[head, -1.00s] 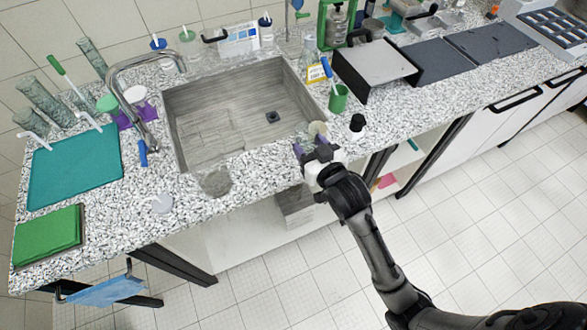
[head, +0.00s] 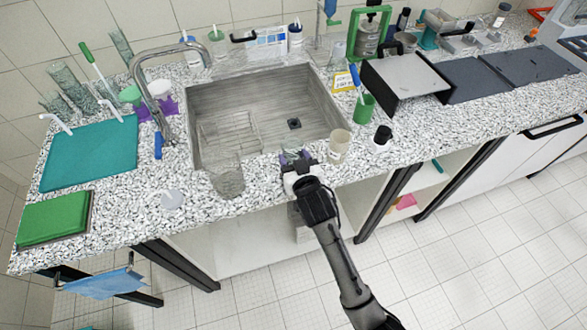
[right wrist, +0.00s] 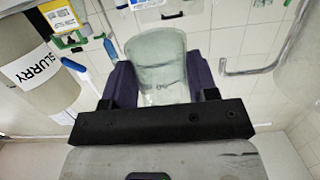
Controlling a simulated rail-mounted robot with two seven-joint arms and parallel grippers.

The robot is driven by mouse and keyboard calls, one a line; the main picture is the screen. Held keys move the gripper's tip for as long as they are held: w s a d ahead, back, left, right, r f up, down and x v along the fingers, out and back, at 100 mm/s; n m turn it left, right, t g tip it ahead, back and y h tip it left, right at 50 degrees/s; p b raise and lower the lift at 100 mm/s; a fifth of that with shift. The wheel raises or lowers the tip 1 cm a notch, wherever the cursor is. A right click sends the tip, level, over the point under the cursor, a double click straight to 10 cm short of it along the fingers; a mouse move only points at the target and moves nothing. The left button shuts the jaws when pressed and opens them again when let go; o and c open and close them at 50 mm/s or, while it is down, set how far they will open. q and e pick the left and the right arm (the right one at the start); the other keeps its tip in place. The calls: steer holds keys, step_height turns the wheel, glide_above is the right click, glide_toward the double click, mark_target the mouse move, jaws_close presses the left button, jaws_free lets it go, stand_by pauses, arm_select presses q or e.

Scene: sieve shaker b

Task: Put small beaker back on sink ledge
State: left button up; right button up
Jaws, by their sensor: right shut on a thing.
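My right gripper (head: 295,160) is at the sink's front ledge (head: 268,166), left of a cream cup. In the right wrist view its purple fingers (right wrist: 157,82) are shut on a small clear glass beaker (right wrist: 158,58), which sits between them. In the head view the beaker is too small and covered to make out well, and I cannot tell whether it touches the ledge. A larger clear beaker (head: 228,180) stands on the ledge to the left. My left gripper is not in view.
The cream cup (head: 339,146) stands close on the right; its label reads SLURRY in the right wrist view (right wrist: 40,68). A black-capped bottle (head: 382,136) and green cup (head: 364,106) stand farther right. The sink basin (head: 262,110) lies behind. The ledge between larger beaker and gripper looks clear.

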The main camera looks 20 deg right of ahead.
steer(key=shift+f+b, duration=0.55)
steer(key=shift+f, duration=1.55)
steer(key=shift+w, duration=0.1)
steer(key=shift+f, duration=0.15)
steer(key=o, duration=1)
steer(key=shift+c, duration=0.2)
